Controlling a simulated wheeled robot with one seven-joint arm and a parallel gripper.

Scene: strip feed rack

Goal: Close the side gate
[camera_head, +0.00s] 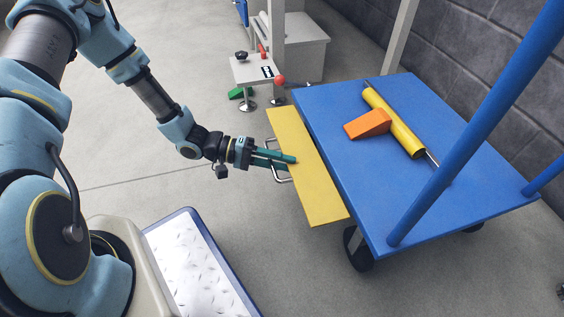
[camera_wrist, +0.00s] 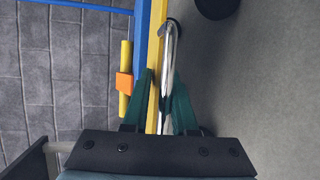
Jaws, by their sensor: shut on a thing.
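The side gate is a yellow panel (camera_head: 308,175) along the left edge of a blue cart deck (camera_head: 390,150). In the head view its broad face shows, and its exact tilt is hard to tell. In the wrist view the gate (camera_wrist: 154,70) shows nearly edge-on beside the blue edge. A bent metal handle (camera_head: 283,179) sits on its outer side, and it also shows in the wrist view (camera_wrist: 170,60). My gripper (camera_head: 279,164) has teal fingers shut on this handle, which runs between them in the wrist view (camera_wrist: 164,95). The fingers partly hide the handle.
A yellow cylinder (camera_head: 395,122) and an orange wedge (camera_head: 368,124) lie on the deck. Blue posts (camera_head: 470,135) rise at the cart's right. A small stand with a red knob (camera_head: 279,80) is near the gate's far end. Grey floor (camera_head: 290,270) is clear in front.

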